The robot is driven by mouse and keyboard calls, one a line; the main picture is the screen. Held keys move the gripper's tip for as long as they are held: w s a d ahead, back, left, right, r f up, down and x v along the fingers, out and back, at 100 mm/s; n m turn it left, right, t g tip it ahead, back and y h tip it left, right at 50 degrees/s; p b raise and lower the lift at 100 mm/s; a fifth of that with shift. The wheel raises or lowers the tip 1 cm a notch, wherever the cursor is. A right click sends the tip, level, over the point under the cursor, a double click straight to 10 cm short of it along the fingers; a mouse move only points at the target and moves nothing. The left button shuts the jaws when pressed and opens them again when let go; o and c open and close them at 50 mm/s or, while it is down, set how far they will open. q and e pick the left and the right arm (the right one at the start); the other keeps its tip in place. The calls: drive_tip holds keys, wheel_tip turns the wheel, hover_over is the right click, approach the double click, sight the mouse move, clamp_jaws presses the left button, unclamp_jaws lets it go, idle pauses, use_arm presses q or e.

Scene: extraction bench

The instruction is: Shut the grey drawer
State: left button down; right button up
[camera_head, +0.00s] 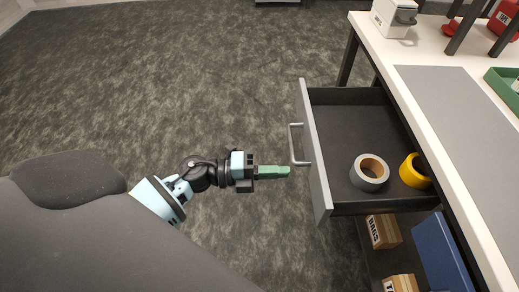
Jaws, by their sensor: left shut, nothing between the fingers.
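The grey drawer (313,160) stands pulled out to the left from under the bench. Its light grey front carries a bar handle (292,144) on its outer face. Inside the dark drawer lie a grey tape roll (359,179) and a yellow tape roll (412,171). My left gripper (288,171) is shut and empty, with green fingers. It points right toward the drawer front and appears just short of it, close to the lower end of the handle. Whether it touches the handle cannot be told. My right gripper is not in view.
The white bench top with a grey mat (460,115) runs along the right. A white dispenser (393,18), red items and a green tray (504,86) stand on it. Cardboard boxes (384,232) and a blue bin (441,256) sit below the drawer. The carpet left is clear.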

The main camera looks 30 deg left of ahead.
sight(318, 171)
use_arm(q)
drive_tip(key=x, duration=0.6)
drive_tip(key=shift+w+d, duration=0.15)
drive_tip(key=shift+d, duration=0.05)
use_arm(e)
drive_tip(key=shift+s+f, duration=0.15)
